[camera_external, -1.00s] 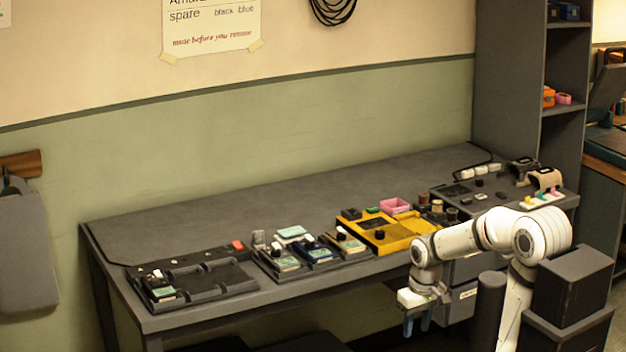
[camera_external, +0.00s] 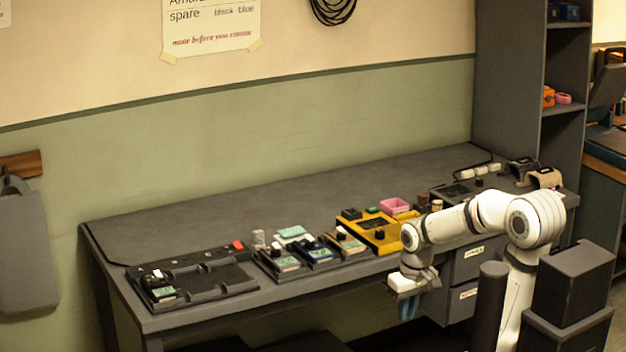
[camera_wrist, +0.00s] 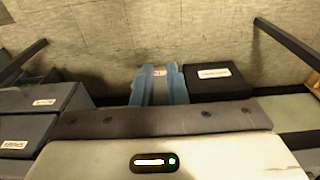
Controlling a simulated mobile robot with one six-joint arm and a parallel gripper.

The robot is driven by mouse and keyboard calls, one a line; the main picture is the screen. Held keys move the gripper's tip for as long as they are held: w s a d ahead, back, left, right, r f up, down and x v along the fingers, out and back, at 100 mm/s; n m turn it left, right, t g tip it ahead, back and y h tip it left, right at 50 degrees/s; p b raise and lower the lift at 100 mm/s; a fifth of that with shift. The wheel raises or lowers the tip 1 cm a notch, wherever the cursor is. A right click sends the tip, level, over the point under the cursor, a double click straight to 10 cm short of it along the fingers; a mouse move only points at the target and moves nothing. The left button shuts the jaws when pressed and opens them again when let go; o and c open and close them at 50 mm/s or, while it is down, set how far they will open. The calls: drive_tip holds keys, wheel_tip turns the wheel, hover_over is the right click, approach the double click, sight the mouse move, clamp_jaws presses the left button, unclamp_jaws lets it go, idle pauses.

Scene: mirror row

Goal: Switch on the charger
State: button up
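A dark, low unit with several bays (camera_external: 215,283) lies at the left end of the long bench; it looks like the charger, but I cannot read a name on it. A small red part (camera_external: 238,245) sits at its back right corner, perhaps a switch; its setting is too small to tell. A block with a pale green label (camera_external: 163,292) sits in its left bay. My gripper (camera_external: 408,307) hangs fingers down in front of the bench, well right of this unit.
A yellow unit (camera_external: 382,233) and several smaller labelled devices (camera_external: 318,254) line the bench front. A pink tray (camera_external: 394,205) stands behind the yellow unit. Labelled drawers (camera_wrist: 40,103) and a black box (camera_wrist: 213,82) show in the wrist view.

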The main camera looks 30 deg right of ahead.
drive_tip(key=w+a+r+p, duration=0.1)
drive_tip(key=w+r+p, duration=0.1)
drive_tip(key=w+r, duration=0.1)
drive_tip(key=w+a+r+p, duration=0.1)
drive_tip(key=w+r+p, duration=0.1)
drive_tip(key=w+r, duration=0.1)
drive_tip(key=w+a+r+p, duration=0.1)
drive_tip(key=w+r+p, duration=0.1)
drive_tip(key=w+r, duration=0.1)
drive_tip(key=shift+w+a+r, duration=0.2)
drive_tip(key=shift+a+r, duration=0.2)
clamp_jaws()
wheel_tip(320, 180, up, 15)
drive_tip(key=t+p, duration=0.3)
drive_tip(key=p, duration=1.5)
hover_over(237, 244)
drive_tip(key=s, duration=0.4)
drive_tip(key=shift+r, duration=0.1)
drive_tip(key=x, duration=0.4)
drive_tip(key=s+p+x, duration=0.1)
drive_tip(key=x, duration=0.9)
drive_tip(key=shift+s+f+p, duration=0.15)
drive_tip(key=shift+f+p, duration=0.05)
drive_tip(key=shift+p, duration=0.2)
drive_tip(key=shift+g, duration=0.3)
